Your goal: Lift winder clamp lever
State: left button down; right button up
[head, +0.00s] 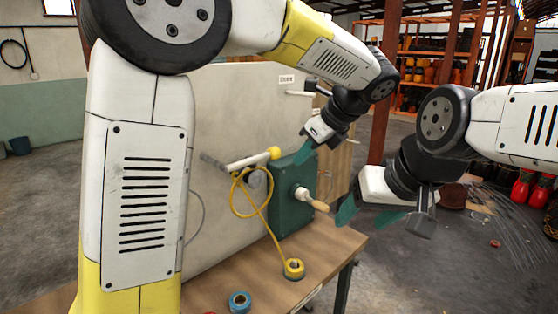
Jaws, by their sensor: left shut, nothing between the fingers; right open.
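The green winder box (292,196) stands on the wooden bench against a pale panel. A pale bar with a yellow end (252,160), which looks like the clamp lever, sticks out beside the top of the box, close to level. A crank with a wooden grip (314,201) points right from the box. My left gripper (301,156) is shut and empty, just right of the yellow end and over the box's top edge; I cannot tell whether it touches. My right gripper (364,219) is open and empty, right of the crank grip and apart from it.
Yellow cord (257,211) hangs from near the lever to a yellow roll (293,268) on the bench (318,258). A blue roll (240,301) lies at the front. The panel (235,110) stands behind. My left arm hides part of the left side.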

pick_arm(q)
jog(key=shift+w+d+m, duration=0.3)
jog(key=shift+d+m, duration=0.2)
jog(key=shift+d, duration=0.15)
jog(key=w+a+f, duration=0.4)
jog(key=w+a, duration=0.2)
dwell(0.4)
